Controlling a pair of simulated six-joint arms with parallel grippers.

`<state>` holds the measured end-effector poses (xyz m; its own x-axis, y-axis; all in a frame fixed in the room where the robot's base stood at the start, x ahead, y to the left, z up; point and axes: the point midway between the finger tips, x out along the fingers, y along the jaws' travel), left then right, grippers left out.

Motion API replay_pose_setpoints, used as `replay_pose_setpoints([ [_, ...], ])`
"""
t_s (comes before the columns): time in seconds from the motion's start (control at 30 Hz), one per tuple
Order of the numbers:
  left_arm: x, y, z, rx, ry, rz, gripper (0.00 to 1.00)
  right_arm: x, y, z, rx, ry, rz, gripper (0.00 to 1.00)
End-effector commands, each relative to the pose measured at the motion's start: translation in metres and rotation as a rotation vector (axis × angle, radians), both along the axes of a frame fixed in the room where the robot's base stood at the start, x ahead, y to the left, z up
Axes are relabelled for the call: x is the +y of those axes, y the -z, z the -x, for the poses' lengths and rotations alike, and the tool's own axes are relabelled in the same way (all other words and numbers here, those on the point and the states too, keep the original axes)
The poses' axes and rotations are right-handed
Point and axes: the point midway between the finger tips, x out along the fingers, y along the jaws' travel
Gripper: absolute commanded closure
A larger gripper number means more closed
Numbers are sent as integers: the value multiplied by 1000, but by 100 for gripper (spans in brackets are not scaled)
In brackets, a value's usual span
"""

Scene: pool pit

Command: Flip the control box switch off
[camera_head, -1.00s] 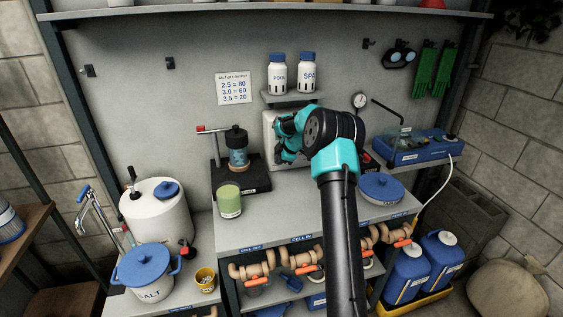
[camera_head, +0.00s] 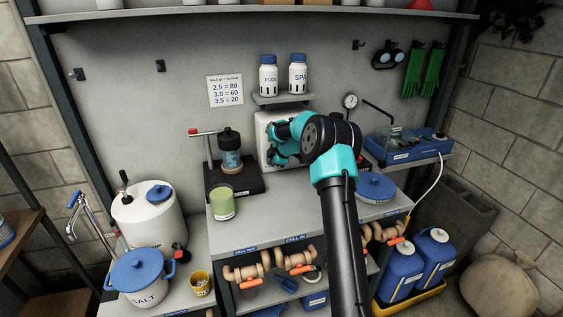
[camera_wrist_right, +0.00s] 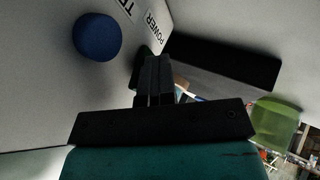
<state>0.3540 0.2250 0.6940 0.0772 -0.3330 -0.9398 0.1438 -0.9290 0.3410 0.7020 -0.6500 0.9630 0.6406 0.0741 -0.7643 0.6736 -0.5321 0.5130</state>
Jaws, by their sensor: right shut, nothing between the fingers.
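The control box (camera_head: 262,126) is a pale box on the back wall above the bench, largely covered by my right arm in the head view. In the right wrist view its pale face (camera_wrist_right: 60,85) carries a blue round knob (camera_wrist_right: 98,37) and a label reading POWER. Contact cannot be told. My left gripper is out of view.
A dark stand with a jar (camera_head: 230,160) and a green cup (camera_head: 222,205) stand left of the box. A shelf with two white bottles (camera_head: 268,77) is above it. A blue-lidded tub (camera_head: 376,187) and a blue device (camera_head: 405,148) are on the right.

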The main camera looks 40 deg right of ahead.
Motion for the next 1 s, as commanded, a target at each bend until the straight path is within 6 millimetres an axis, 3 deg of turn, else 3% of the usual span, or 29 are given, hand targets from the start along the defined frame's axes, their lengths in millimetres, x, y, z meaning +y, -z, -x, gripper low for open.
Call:
replay_pose_setpoints([
  [0.37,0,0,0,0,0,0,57,-5,5,1,3,10,4,100],
  [1.0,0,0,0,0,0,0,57,-5,-19,0,-9,10,9,100],
])
